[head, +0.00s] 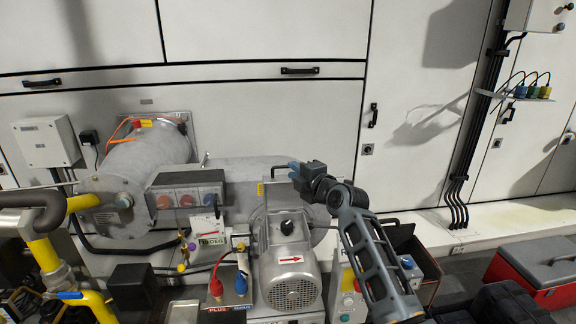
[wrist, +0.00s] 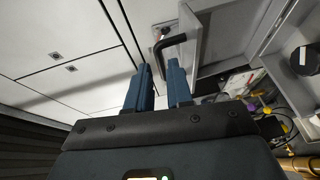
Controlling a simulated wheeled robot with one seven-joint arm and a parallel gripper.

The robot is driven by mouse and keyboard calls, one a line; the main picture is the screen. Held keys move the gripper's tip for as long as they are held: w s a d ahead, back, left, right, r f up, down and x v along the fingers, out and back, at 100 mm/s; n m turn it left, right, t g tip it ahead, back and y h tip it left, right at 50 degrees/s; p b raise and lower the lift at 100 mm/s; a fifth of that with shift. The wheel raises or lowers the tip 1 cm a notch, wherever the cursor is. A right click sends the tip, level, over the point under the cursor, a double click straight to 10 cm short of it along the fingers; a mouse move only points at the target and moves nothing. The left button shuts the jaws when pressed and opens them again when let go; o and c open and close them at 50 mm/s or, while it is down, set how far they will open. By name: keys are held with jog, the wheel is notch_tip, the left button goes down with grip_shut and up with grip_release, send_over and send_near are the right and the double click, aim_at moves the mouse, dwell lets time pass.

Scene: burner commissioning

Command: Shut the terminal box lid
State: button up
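The terminal box (head: 287,226) seems to be the grey box with a black knob on top of the motor; I cannot be sure. A grey panel, apparently its raised lid (wrist: 211,38), shows in the wrist view with a black bent handle (wrist: 172,44) near its edge. In the head view a dark handle (head: 281,167) shows beside my gripper (head: 294,171). In the wrist view my gripper (wrist: 162,82) has its two blue fingers apart with nothing held. Contact cannot be told.
A grey motor (head: 290,278) with a red arrow label sits below. A box with several coloured knobs (head: 186,194) and a large cylinder (head: 150,165) stand left. Yellow pipes (head: 45,255) are at far left. White wall cabinets (head: 270,110) stand behind. A red toolbox (head: 530,275) lies right.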

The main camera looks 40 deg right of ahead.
aim_at(284, 174)
jog(key=x, duration=0.6)
jog(key=shift+w, duration=0.3)
grip_shut()
